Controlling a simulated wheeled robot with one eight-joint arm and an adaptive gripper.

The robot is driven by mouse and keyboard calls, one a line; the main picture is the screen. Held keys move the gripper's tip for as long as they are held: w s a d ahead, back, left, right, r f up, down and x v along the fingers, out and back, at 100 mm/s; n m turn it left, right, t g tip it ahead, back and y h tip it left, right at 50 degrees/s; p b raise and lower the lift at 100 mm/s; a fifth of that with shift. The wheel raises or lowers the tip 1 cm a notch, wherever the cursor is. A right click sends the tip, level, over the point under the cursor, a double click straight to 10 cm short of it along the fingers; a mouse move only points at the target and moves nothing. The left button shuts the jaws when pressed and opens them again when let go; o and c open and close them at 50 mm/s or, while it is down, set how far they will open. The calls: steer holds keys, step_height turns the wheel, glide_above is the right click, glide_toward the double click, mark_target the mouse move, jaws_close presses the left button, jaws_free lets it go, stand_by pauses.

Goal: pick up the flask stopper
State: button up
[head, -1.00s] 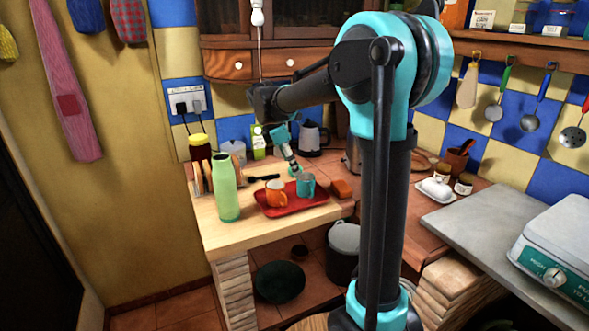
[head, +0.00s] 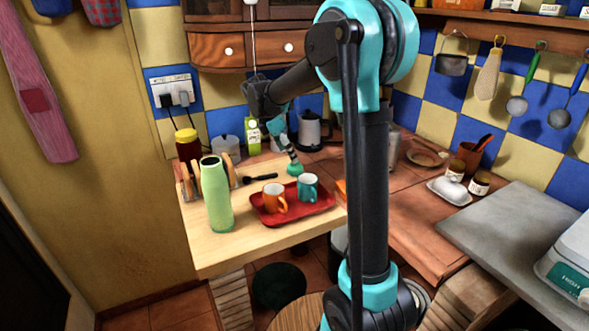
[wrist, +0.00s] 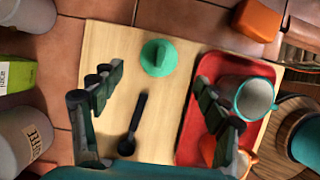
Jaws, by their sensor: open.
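The flask stopper, a small round teal-green piece, sits on the light wooden board behind the red tray (head: 322,208); it shows in the head view (head: 295,170) and the wrist view (wrist: 158,58). My gripper (wrist: 160,92) is open and empty above the board. In the wrist view its fingers are spread, with the stopper between their lines but beyond the tips. In the head view my gripper (head: 292,157) hangs just over the stopper; the exact gap is hard to tell. A pale green flask (head: 216,196) stands upright at the board's left.
The tray holds an orange mug (head: 273,199) and a teal mug (head: 307,188), close to one finger in the wrist view. A black utensil (wrist: 133,125) lies beside the stopper. A carton (head: 253,137), a canister and a kettle (head: 310,130) stand behind.

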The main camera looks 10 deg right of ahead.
mark_target(295, 168)
steer(key=x, duration=0.5)
steer(key=shift+w+d, duration=0.25)
steer(key=shift+d, duration=0.1)
steer(key=shift+d+f, duration=0.2)
steer(key=shift+f, duration=0.35)
steer(key=shift+c, duration=0.4)
steer(key=c, duration=1.2)
steer(key=shift+o, duration=0.2)
steer(key=shift+r, duration=0.15)
